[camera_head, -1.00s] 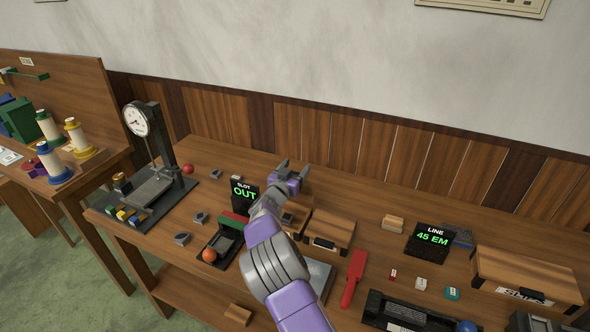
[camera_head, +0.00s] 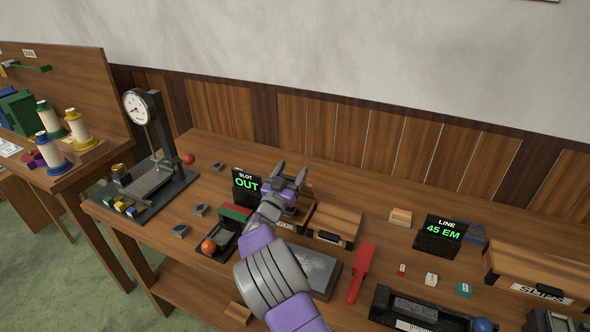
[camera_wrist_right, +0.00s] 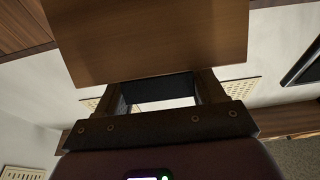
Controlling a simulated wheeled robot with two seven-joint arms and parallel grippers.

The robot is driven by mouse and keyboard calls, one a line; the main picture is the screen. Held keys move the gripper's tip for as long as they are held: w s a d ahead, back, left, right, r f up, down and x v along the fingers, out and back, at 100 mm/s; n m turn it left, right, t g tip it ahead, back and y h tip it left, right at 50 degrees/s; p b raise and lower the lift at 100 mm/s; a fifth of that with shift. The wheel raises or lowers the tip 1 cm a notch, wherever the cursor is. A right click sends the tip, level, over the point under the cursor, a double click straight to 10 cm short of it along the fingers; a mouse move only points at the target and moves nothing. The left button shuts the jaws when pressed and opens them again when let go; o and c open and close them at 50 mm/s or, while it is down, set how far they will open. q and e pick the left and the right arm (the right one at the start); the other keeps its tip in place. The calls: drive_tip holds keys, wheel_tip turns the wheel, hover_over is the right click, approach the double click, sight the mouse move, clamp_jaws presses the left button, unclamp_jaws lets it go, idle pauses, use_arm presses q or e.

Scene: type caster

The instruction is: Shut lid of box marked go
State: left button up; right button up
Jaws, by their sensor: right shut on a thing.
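In the right wrist view a flat wooden panel (camera_wrist_right: 160,40), apparently the lid, fills the top centre. My fingers (camera_wrist_right: 162,92) stand either side of a dark bar (camera_wrist_right: 160,86) near the panel's edge and are shut on it. How far the lid is open is hidden. My left gripper is not in view.
A second wooden box (camera_head: 334,222) with a dark handle stands just right. A red paddle (camera_head: 361,272), the LINE sign (camera_head: 440,236) and the SLIPS box (camera_head: 540,270) are further right.

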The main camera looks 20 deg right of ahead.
drive_tip(key=shift+v, duration=1.25)
drive_tip(key=shift+w+a+f, duration=0.1)
drive_tip(key=shift+f, duration=0.05)
drive_tip(key=o, duration=1.4)
drive_tip(key=shift+s+a, duration=0.15)
drive_tip(key=shift+s, duration=0.05)
drive_tip(key=shift+w, duration=0.1)
drive_tip(key=r+v, duration=0.1)
drive_tip(key=v, duration=0.3)
drive_tip(key=p+v, duration=0.1)
drive_tip(key=v, duration=0.4)
drive_tip(key=r+p+v, duration=0.1)
drive_tip(key=v, duration=0.4)
drive_tip(key=shift+s+a+r, duration=0.25)
drive_tip(key=shift+s+a, duration=0.1)
drive_tip(key=shift+s, duration=0.05)
